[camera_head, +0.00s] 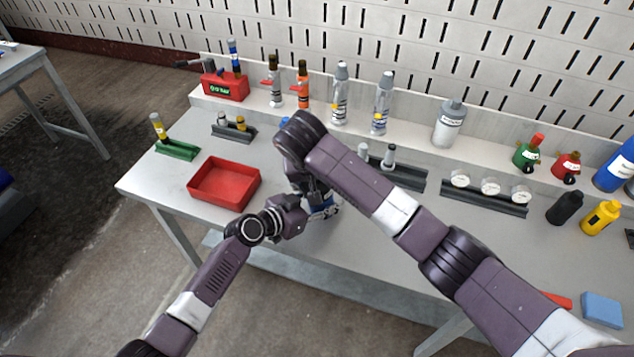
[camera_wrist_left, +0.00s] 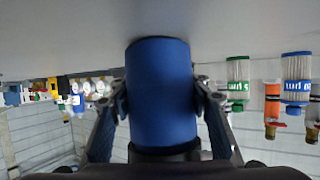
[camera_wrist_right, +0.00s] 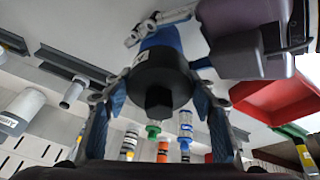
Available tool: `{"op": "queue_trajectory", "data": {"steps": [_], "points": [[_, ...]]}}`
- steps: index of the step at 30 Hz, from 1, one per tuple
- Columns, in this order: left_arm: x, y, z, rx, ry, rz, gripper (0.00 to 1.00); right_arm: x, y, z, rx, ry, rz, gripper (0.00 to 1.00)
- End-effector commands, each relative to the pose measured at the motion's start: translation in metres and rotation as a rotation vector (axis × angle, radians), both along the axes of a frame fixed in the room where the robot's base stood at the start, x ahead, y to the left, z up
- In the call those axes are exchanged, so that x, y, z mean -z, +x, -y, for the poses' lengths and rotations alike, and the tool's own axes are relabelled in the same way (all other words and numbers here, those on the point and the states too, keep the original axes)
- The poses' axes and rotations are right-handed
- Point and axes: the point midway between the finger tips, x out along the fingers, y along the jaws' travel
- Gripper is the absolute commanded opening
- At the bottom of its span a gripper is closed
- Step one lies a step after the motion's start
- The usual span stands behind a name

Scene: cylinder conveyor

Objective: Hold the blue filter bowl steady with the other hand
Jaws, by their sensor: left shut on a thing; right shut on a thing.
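The blue filter bowl (camera_wrist_left: 162,90) fills the middle of the left wrist view, between the two fingers of my left gripper (camera_wrist_left: 160,102). My left gripper is shut around its side. A black head (camera_wrist_right: 158,78) sits against one end of the bowl, which also shows in the right wrist view (camera_wrist_right: 163,42). My right gripper (camera_wrist_right: 157,98) is shut on the black head. In the head view the bowl (camera_head: 321,207) is mostly hidden by both my wrists. Whether its base touches the bench is hard to tell.
A red tray (camera_head: 224,203) lies left of my grippers on the bench. A green holder (camera_head: 177,150) stands beyond it. Behind are dark racks (camera_head: 484,200) with gauges and fittings, and a shelf of bottles and cylinders. The bench front right of my grippers is mostly clear.

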Motion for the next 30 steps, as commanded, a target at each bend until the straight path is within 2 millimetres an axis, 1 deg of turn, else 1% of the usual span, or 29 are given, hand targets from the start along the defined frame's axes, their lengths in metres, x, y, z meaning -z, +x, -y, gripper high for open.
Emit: {"op": "queue_trajectory", "data": {"steps": [1, 2, 3, 6, 16, 24, 30], "points": [[0.001, -0.001, 0.000, 0.001, 0.000, -0.002, 0.15, 0.000, 0.000, 0.000, 0.001, -0.001, 0.000, 0.20], [0.001, -0.001, 0.000, 0.001, 0.000, -0.002, 0.15, 0.000, 0.000, 0.000, 0.001, -0.001, 0.000, 0.17], [0.001, 0.000, 0.000, 0.001, 0.000, -0.002, 0.15, 0.000, 0.000, 0.000, 0.001, -0.001, 0.000, 0.55], [0.001, -0.001, 0.000, 0.001, 0.000, -0.002, 0.15, 0.000, 0.000, 0.000, 0.001, -0.001, 0.000, 0.66], [0.001, -0.001, 0.000, 0.001, 0.000, -0.002, 0.15, -0.002, 0.000, 0.000, 0.000, 0.000, 0.001, 0.66], [0.001, -0.001, 0.000, 0.001, 0.000, -0.002, 0.15, -0.022, -0.001, -0.003, 0.000, 0.002, 0.002, 0.66], [0.001, -0.001, 0.000, 0.001, 0.000, -0.002, 0.15, -0.025, -0.002, -0.003, 0.000, 0.000, 0.000, 0.66]]}}
